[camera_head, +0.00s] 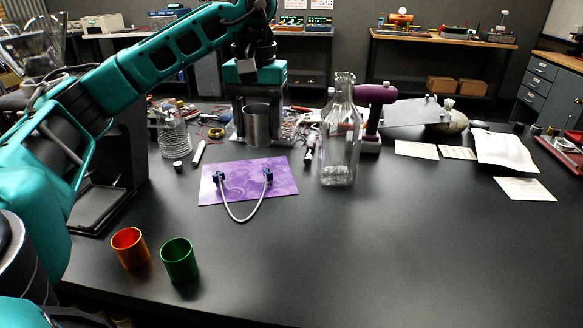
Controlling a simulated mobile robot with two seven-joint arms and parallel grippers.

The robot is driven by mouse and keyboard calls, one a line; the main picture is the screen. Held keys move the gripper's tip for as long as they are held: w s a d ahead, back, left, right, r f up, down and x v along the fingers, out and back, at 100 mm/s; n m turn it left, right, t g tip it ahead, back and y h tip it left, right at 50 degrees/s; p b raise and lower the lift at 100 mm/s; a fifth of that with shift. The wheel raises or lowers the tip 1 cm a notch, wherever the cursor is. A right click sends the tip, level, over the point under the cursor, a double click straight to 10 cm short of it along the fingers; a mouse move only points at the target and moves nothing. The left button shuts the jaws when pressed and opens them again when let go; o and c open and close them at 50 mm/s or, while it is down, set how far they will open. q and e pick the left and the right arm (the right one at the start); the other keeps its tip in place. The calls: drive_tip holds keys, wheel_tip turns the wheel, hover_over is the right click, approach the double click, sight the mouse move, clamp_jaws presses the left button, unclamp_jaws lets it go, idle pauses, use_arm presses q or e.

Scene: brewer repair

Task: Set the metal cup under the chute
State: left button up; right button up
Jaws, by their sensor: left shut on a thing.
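The metal cup (257,127) is a plain grey cylinder, upright, held between the fingers of my left gripper (257,106). The gripper is shut on it and hangs down behind the purple board, toward the back of the table. The cup looks a little above the table, though I cannot tell the exact gap. A black machine (118,165) with a low base stands at the left, largely hidden behind my left arm. I cannot make out the chute. My right gripper is not in view.
Orange (130,250) and green (180,261) cups stand at the front left. A purple board (248,181) with a cable lies mid-table. A clear bottle (341,140) stands right of it, a glass flask (173,133) left. Papers (505,152) lie at right. The front right is clear.

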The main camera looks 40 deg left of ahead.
use_arm(q)
drive_tip(key=shift+a+r, duration=0.2)
drive_tip(key=shift+r, duration=0.15)
drive_tip(key=shift+f, duration=0.1)
drive_tip(key=b, duration=0.8)
hover_over(263, 218)
wheel_tip(263, 218, down, 12)
wheel_tip(263, 218, down, 3)
drive_tip(key=shift+s+r, duration=0.1)
drive_tip(key=shift+r, duration=0.1)
drive_tip(key=shift+f, duration=0.45)
wheel_tip(263, 218, down, 4)
drive_tip(key=shift+r, duration=0.25)
drive_tip(key=shift+f, duration=0.3)
